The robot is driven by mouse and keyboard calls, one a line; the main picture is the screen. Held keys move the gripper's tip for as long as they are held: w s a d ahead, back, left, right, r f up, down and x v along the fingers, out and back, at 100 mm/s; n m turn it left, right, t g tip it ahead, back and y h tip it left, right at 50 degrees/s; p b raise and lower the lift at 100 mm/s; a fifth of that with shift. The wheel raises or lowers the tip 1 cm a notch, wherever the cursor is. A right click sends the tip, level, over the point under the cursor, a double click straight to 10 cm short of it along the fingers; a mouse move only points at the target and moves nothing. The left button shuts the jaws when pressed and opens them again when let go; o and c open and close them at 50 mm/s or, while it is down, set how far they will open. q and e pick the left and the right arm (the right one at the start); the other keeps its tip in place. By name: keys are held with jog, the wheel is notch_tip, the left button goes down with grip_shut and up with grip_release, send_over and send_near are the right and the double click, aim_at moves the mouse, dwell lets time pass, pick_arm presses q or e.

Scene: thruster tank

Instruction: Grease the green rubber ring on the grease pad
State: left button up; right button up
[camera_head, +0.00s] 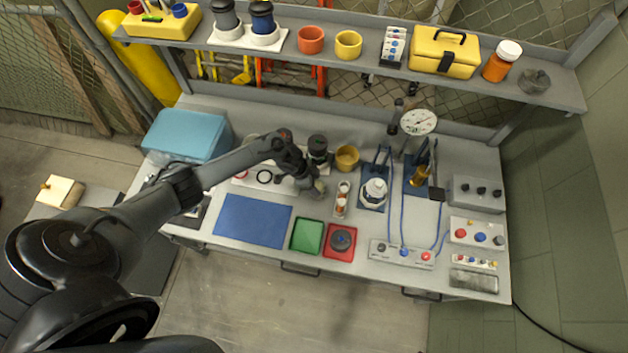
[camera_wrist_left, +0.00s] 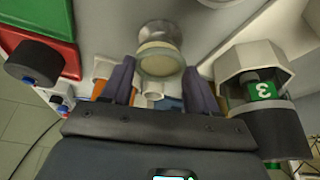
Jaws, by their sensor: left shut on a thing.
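My left gripper (camera_head: 308,183) is above the middle of the bench. In the left wrist view its two dark fingers (camera_wrist_left: 160,68) are either side of a round piece (camera_wrist_left: 160,58) with a cream face and grey metal body, and it is shut on this piece. I cannot make out a green rubber ring on it. A black ring (camera_head: 264,176) and a partly hidden red ring (camera_head: 241,174) lie on a white plate left of the gripper. I see no green ring there; my arm hides part. I cannot tell which surface is the grease pad. My right gripper is not in view.
A green tray (camera_head: 306,236) and a red tray (camera_head: 328,250) holding a dark round part stand at the front. A blue mat (camera_head: 252,221) is clear. A vial rack (camera_head: 342,198), a yellow bowl (camera_head: 347,157) and a dark jar (camera_head: 317,147) stand close to the gripper.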

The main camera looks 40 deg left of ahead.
pick_arm(q)
jog(key=shift+s+d+n+t+y+p, duration=0.1)
jog(key=shift+n+t+y+p, duration=0.1)
jog(key=shift+n+p, duration=0.45)
jog(key=shift+s+n+t+y+p, duration=0.1)
jog(key=shift+n+y+p, duration=0.1)
jog(key=shift+n+p, duration=0.4)
jog(key=shift+f+n, duration=0.1)
jog(key=shift+n, duration=0.35)
jog(key=shift+f, duration=0.1)
jog(key=shift+w+f+m+b, duration=0.1)
jog(key=shift+m+b, duration=0.3)
jog(key=shift+m, duration=0.2)
jog(key=shift+m+g+h+b, duration=0.5)
jog(key=shift+m+b, duration=0.65)
jog(key=shift+m, duration=0.45)
